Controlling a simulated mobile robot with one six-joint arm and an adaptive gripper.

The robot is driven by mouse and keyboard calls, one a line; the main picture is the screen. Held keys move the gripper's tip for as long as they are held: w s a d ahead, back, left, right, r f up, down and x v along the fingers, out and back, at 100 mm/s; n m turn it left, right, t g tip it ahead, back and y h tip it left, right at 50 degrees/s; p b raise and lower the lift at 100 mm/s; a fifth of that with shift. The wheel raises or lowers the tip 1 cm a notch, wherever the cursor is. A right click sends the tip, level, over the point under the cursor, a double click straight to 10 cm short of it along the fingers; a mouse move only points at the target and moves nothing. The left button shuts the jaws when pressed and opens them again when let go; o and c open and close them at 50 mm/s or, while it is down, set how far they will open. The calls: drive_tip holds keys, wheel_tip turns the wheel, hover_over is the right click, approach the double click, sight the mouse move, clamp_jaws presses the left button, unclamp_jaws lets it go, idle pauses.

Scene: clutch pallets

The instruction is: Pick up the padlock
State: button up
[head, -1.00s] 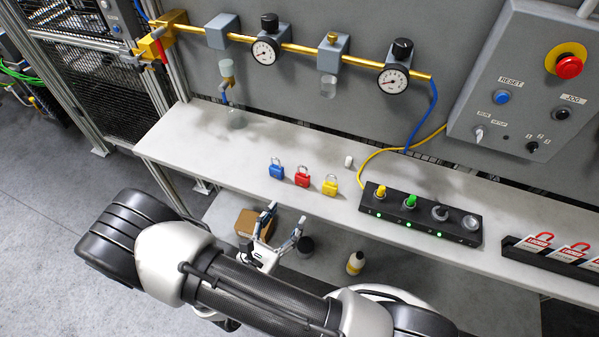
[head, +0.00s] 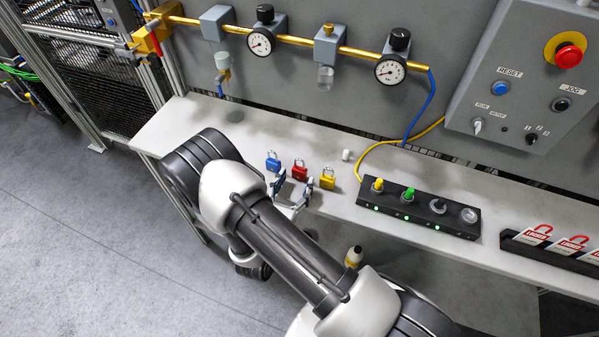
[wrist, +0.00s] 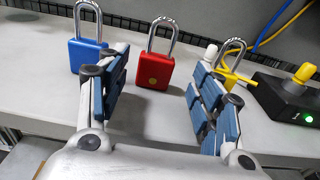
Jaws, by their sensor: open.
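Three padlocks stand in a row on the white shelf: a blue padlock (head: 273,162), a red padlock (head: 299,171) and a yellow padlock (head: 327,178). My gripper (head: 291,191) is open and empty at the shelf's front edge, just in front of the red padlock. In the wrist view the red padlock (wrist: 155,68) stands upright beyond and between my open fingers (wrist: 160,105). The blue padlock (wrist: 88,50) is outside the left finger. The yellow padlock (wrist: 228,72) is partly hidden behind the right finger.
A small white cylinder (head: 346,155) stands behind the yellow padlock. A black block with coloured plugs (head: 419,214) lies to the right, with a yellow hose behind it. Red-and-white tags (head: 572,243) sit in a holder at far right. The shelf (head: 200,122) left of the padlocks is bare.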

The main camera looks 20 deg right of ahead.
sight(298, 173)
drive_tip(key=b+x, duration=0.1)
drive_tip(key=x, duration=0.4)
drive_tip(key=shift+w+a+r, duration=0.1)
drive_tip(key=shift+w, duration=0.1)
drive_tip(key=c, duration=1.2)
wheel_tip(298, 173, up, 20)
drive_tip(key=p, duration=0.5)
